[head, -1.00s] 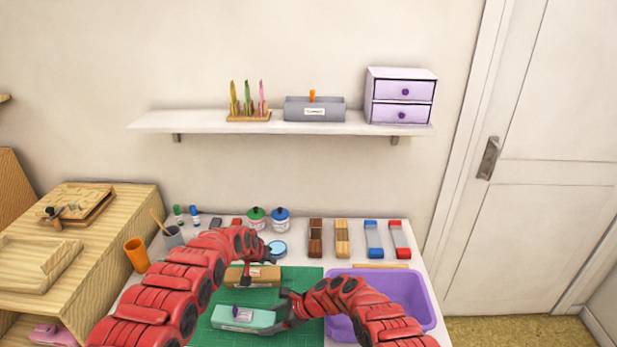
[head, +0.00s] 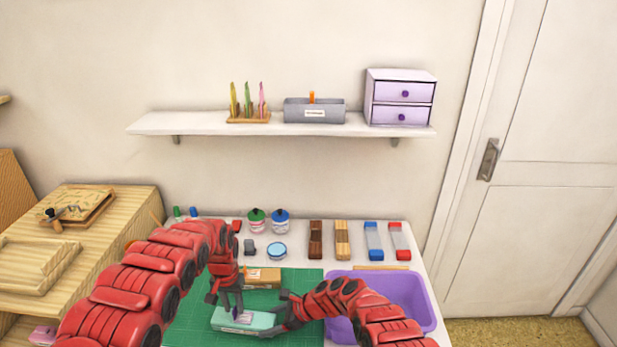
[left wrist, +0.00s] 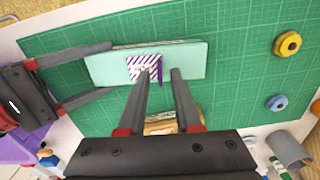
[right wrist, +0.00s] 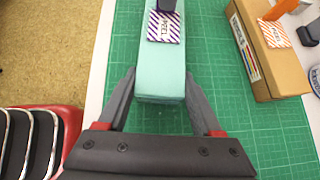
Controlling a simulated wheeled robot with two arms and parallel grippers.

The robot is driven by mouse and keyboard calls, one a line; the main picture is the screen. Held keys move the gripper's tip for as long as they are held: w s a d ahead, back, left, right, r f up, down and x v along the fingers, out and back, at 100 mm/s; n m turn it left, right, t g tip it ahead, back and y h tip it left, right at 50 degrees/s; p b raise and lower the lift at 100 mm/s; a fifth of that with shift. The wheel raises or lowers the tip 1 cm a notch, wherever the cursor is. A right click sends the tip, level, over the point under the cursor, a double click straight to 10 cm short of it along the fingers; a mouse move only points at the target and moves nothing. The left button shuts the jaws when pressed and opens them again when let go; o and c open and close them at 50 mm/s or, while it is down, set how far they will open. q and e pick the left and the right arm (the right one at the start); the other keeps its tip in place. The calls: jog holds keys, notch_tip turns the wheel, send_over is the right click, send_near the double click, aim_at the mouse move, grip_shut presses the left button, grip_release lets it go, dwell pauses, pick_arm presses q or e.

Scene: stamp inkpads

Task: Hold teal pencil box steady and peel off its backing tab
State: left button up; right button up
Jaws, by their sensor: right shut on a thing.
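The teal pencil box (head: 258,322) lies on the green cutting mat; it also shows in the left wrist view (left wrist: 193,62) and the right wrist view (right wrist: 160,82). A purple-and-white striped label (left wrist: 140,66) with a dark purple backing tab (left wrist: 160,70) is on its upper face. My right gripper (head: 284,316) is shut on the box's right end, one finger along each side (right wrist: 160,88). My left gripper (head: 231,306) points down over the label. Its fingers (left wrist: 160,74) are apart, one on each side of the tab, with nothing visibly gripped.
A tan box (head: 264,275) with an orange tab lies just behind the teal box. A purple bin (head: 430,310) stands to the right. Jars (head: 280,222), a round blue-topped tin (head: 276,250) and several blocks line the table's back. Green mat (head: 185,322) is bare to the left.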

pick_arm(q)
jog(key=shift+f, duration=1.2)
jog(key=shift+c, duration=0.2)
grip_shut()
jog(key=shift+s, duration=0.15)
